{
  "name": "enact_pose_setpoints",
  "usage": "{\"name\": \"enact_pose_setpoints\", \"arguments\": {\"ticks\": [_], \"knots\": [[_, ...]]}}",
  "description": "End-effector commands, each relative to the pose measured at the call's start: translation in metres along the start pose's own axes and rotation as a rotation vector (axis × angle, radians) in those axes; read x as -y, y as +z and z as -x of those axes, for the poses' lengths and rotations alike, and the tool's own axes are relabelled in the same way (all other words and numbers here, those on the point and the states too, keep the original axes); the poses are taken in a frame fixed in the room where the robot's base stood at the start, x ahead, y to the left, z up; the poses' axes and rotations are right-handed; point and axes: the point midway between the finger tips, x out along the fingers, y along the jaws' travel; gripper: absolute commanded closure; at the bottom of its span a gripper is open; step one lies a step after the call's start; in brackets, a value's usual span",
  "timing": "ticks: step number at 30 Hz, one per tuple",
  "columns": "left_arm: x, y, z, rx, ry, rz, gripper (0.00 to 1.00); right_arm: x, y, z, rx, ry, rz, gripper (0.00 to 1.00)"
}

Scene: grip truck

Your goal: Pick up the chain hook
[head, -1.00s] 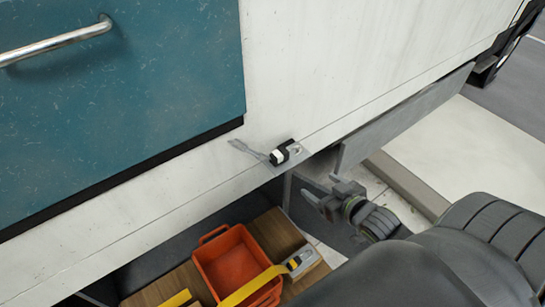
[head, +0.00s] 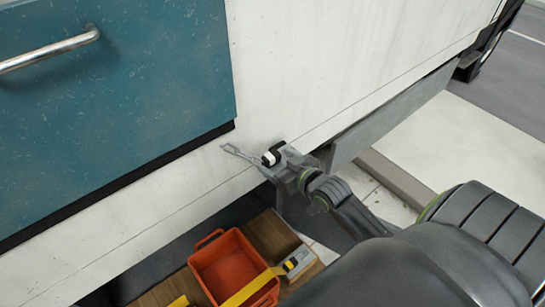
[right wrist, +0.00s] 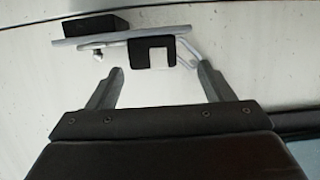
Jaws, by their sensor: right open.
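A grey metal fitting with a thin forked bar (head: 240,152) and a black-and-white block (head: 270,158) is on the white truck side, just above its lower edge. I cannot tell for sure whether this fitting is the chain hook. My right gripper (head: 284,168) is at its right end and hides part of it. In the right wrist view the open fingers (right wrist: 160,76) are on either side of the black block with its white middle (right wrist: 153,54), which lies just beyond the fingertips. A pale rod (right wrist: 189,50) shows near the right finger. My left gripper is not in view.
An orange crate (head: 207,260) with a yellow strap (head: 252,288) and a buckle-like end (head: 297,262) stands in the open compartment below. A blue panel (head: 120,110) with a metal handle (head: 50,51) is at left. A grey flap (head: 395,113) is at right.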

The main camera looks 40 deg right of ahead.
Motion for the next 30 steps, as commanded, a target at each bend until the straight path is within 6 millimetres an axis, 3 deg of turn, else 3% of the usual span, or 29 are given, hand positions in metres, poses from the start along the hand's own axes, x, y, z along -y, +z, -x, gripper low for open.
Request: {"name": "enact_pose_setpoints", "arguments": {"ticks": [8,18,28,30], "knots": [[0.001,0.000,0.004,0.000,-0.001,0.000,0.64,-0.002,-0.001,-0.017,0.000,0.000,-0.001,0.25],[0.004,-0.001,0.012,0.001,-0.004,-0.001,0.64,-0.008,0.000,-0.056,-0.001,0.000,-0.001,0.25],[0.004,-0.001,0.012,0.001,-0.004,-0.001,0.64,-0.007,0.001,-0.061,0.000,0.000,0.001,0.25],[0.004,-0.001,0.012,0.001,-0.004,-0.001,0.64,-0.007,0.001,-0.061,0.000,0.000,0.001,0.33]]}}
